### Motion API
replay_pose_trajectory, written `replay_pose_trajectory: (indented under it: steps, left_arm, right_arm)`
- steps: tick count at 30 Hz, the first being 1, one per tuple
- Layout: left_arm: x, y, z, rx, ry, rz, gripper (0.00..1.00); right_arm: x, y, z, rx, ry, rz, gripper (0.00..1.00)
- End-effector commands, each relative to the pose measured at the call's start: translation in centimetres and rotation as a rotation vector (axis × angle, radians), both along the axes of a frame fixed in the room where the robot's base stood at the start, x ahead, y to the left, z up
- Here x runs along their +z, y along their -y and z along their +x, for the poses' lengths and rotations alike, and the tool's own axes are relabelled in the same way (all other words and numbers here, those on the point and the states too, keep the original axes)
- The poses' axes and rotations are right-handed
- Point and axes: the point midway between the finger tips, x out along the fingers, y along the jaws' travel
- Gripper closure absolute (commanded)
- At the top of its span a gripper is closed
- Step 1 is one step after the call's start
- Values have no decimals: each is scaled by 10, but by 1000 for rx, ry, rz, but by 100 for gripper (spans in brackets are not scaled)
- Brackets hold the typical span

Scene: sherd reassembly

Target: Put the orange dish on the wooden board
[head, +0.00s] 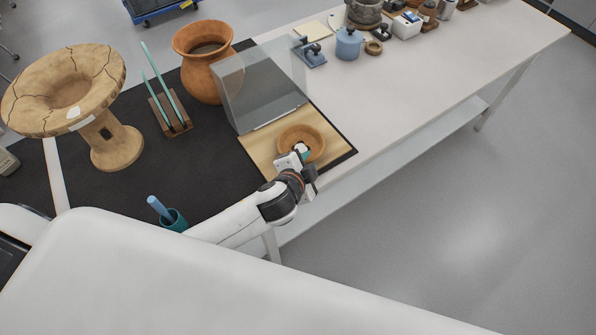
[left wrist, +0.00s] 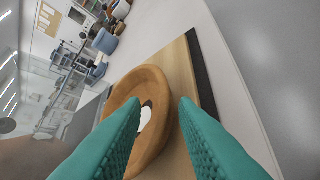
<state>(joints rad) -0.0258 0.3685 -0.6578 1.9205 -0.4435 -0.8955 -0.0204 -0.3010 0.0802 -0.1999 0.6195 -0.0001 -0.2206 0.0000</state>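The orange dish (head: 303,133) rests on the wooden board (head: 262,152) at the front edge of the table. My left gripper (head: 303,151) is at the dish's near rim. In the left wrist view its teal fingers (left wrist: 160,103) are spread, with a gap between them. The dish (left wrist: 152,78) fills that gap, its near rim running between the fingers; contact cannot be told. A white patch shows inside the dish. The board also shows in the left wrist view (left wrist: 178,58). My right gripper is not in view.
A clear upright panel (head: 262,88) stands just behind the board. An orange vase (head: 203,75), a rack with teal rods (head: 170,115) and a cracked stone-like stand (head: 115,147) are to the left. A blue pot (head: 348,44) is farther back; the table's right side is clear.

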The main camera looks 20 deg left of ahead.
Motion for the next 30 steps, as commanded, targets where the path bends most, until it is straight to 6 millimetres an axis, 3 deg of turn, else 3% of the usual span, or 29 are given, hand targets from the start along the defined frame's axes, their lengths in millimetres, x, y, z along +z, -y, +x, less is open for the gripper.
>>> replay_pose_trajectory:
  steps: [6,12,30]
  left_arm:
    - [26,-3,-43,-2,-1,-1,73]
    - [42,-5,-69,-1,0,2,73]
    - [49,-6,-78,0,0,2,73]
  right_arm:
    - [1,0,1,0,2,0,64]
    - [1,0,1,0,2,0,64]
    - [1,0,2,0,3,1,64]
